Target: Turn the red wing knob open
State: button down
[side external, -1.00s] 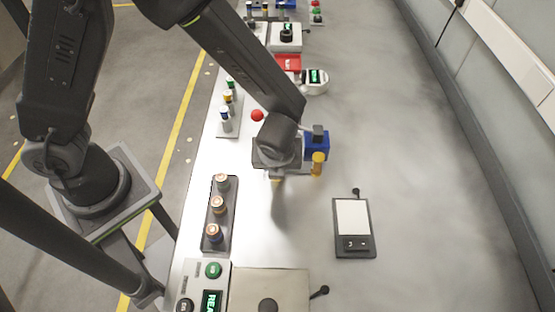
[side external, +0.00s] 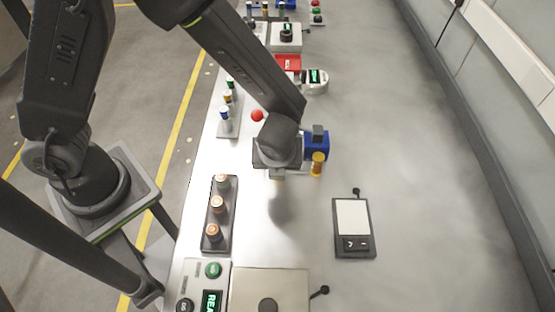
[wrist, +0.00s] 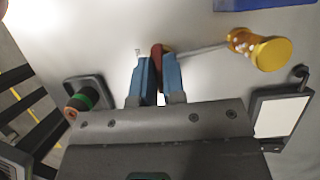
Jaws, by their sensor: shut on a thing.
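The red wing knob (wrist: 157,54) shows as a brownish-red piece between the two blue fingers of my gripper (wrist: 156,66) in the wrist view. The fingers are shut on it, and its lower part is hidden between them. A thin grey rod (wrist: 203,48) runs from beside the knob to a yellow-capped cylinder (wrist: 266,52) on the right. In the side view my gripper (side external: 278,178) points down beside a blue block (side external: 316,147) and the yellow cylinder (side external: 318,163). My wrist hides the knob there.
A red button (side external: 257,115) and a red tray (side external: 288,62) are farther back. The bench's right side is clear.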

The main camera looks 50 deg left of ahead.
jog(key=shift+n, duration=0.3)
jog(key=n+g+y, duration=0.1)
jog(key=n, duration=0.2)
jog(key=shift+n, duration=0.4)
jog(key=n+g, duration=0.2)
jog(key=n, duration=0.2)
jog(key=shift+w+n, duration=0.15)
jog(key=shift+n, duration=0.15)
jog(key=n+g, duration=0.2)
jog(key=n, duration=0.2)
jog(key=n+g, duration=0.1)
jog(key=n, duration=0.3)
jog(key=shift+w+n+h, duration=0.1)
jog(key=shift+n+h, duration=0.2)
jog(key=shift+h, duration=0.1)
jog(key=shift+n+g, duration=0.3)
jog(key=c, duration=1.2)
grip_release()
